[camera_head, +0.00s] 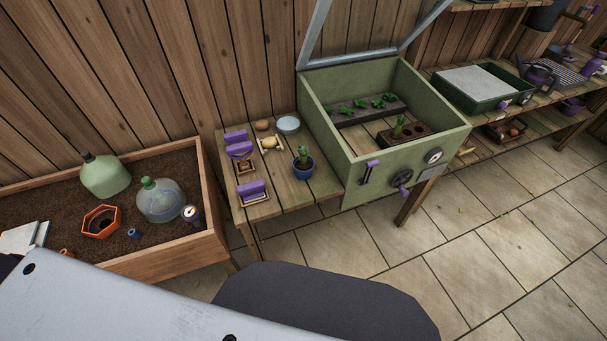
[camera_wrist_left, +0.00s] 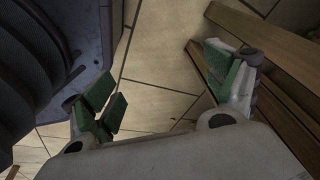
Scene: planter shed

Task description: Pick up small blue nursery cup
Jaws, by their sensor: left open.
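A small blue cup (camera_head: 134,233) sits on the dark soil in the wooden planter bed (camera_head: 167,269), near its front. It is small in the picture, and I cannot tell whether it is empty. A larger blue pot (camera_head: 303,172) with a green plant stands on the wooden bench. My left gripper (camera_wrist_left: 165,92) shows in the left wrist view with its green-padded fingers wide apart and nothing between them. It is over the tiled floor, beside wooden boards, with no cup in that view. My right gripper is not in view.
In the bed, the orange hexagonal pot (camera_head: 101,221), two glass cloches (camera_head: 160,203) and a round gauge (camera_head: 190,213) surround the blue cup. The bed's raised wooden rim is in front. A green propagator box (camera_head: 350,172) stands right of the bench. Tiled floor (camera_head: 480,250) is clear.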

